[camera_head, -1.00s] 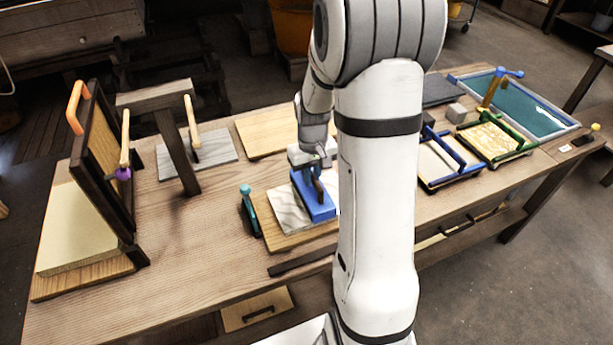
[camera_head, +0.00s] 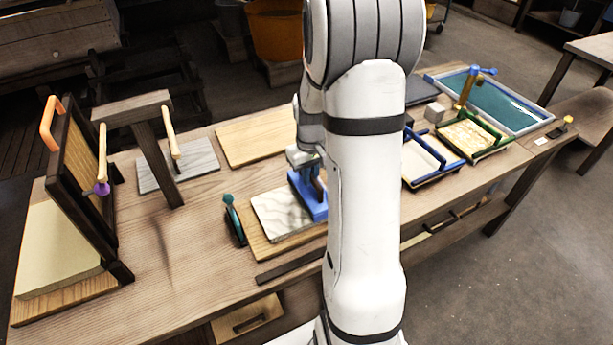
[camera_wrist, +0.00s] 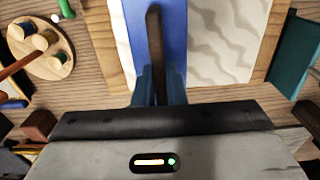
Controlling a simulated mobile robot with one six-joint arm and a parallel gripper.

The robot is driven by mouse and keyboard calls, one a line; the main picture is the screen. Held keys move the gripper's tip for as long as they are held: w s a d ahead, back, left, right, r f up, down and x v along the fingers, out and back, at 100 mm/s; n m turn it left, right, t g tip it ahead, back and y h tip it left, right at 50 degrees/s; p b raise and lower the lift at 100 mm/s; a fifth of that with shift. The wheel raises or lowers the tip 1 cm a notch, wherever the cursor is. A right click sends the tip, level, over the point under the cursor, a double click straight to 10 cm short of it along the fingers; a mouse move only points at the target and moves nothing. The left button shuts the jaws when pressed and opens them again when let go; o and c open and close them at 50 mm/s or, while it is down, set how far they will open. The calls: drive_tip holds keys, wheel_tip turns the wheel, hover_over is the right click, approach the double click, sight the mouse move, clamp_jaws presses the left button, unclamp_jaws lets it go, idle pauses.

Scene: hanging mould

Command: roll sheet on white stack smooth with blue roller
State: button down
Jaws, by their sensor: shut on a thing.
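The blue roller (camera_head: 307,196) sits on the white stack (camera_head: 270,208), toward its right side in the head view. The stack lies on a wooden board (camera_head: 262,245), and its top sheet shows grey wavy lines. In the wrist view the roller (camera_wrist: 175,30) shows a dark brown handle, and the wavy sheet (camera_wrist: 225,40) lies to its right. My gripper (camera_wrist: 158,85) is shut on that handle. In the head view my arm hides part of the roller and the right end of the stack. I cannot tell whether the sheet is flat under the roller.
A dark tool with a teal knob (camera_head: 234,222) stands just left of the board. A wooden frame (camera_head: 85,170) and a post stand (camera_head: 158,150) are further left. Blue- and green-framed trays (camera_head: 465,137) stand at right. A bare wooden board (camera_head: 255,137) lies behind.

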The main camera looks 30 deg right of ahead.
drive_tip(key=shift+d, duration=2)
drive_tip(key=shift+a+f+b, duration=0.1)
drive_tip(key=shift+a+b, duration=0.2)
drive_tip(key=shift+a, duration=6.15)
drive_tip(key=shift+a+r, duration=0.2)
drive_tip(key=shift+a, duration=1.9)
wheel_tip(320, 180, up, 7)
drive_tip(key=p, duration=0.4)
drive_tip(key=shift+p, duration=0.4)
